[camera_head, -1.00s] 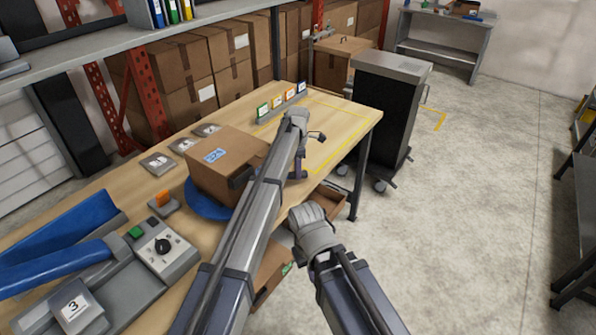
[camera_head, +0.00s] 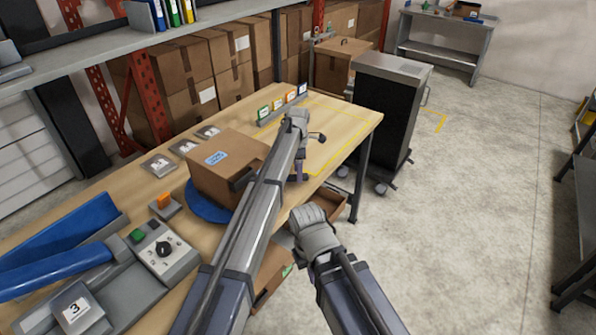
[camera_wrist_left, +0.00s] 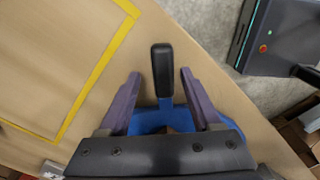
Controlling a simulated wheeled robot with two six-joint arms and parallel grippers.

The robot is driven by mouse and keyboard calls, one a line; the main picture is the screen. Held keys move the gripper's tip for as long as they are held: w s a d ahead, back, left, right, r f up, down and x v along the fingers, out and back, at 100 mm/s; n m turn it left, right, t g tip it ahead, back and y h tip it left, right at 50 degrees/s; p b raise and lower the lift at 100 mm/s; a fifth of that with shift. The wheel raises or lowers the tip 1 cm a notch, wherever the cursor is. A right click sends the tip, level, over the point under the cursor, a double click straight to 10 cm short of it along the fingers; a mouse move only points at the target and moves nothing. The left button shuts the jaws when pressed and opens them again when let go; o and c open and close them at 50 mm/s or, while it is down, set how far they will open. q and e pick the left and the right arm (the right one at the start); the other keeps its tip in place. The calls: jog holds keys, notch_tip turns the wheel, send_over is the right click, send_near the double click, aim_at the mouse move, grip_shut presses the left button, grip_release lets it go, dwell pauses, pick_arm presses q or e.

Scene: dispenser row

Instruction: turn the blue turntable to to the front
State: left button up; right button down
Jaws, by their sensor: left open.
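The blue turntable (camera_head: 203,208) lies on the wooden table, mostly covered by a cardboard box (camera_head: 215,180) with a blue label. In the left wrist view, its blue edge (camera_wrist_left: 152,121) shows low in the picture, with a black handle (camera_wrist_left: 162,70) sticking out from it. My left gripper (camera_wrist_left: 160,76) is open, with one finger on each side of the handle and visible gaps between. In the head view, the left gripper (camera_head: 300,176) points down beyond the box, partly behind my arm. My right arm is low in front of the table; its gripper is hidden.
Small card holders (camera_head: 282,104) stand along the back of the table. A control box with a black knob (camera_head: 164,249) and a blue chute (camera_head: 60,262) are at the left. A dark wheeled cabinet (camera_head: 385,110) stands beyond the table's right end. Yellow tape marks bare tabletop.

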pick_arm(q)
notch_tip(320, 180, up, 7)
jog(key=p, duration=0.7)
jog(key=shift+r, duration=0.15)
jog(key=shift+s+a, duration=0.25)
jog(key=s+a+m, duration=0.6)
jog(key=s+a, duration=0.1)
jog(key=s, duration=0.5)
jog(key=s+a+m, duration=0.6)
jog(key=s+m, duration=0.1)
jog(key=s, duration=0.5)
jog(key=s+a+m, duration=0.6)
jog(key=s+a, duration=0.1)
jog(key=s, duration=0.5)
jog(key=s+d+m+y, duration=0.1)
jog(key=s+d+m, duration=0.3)
jog(key=d, duration=0.7)
jog(key=shift+s, duration=0.6)
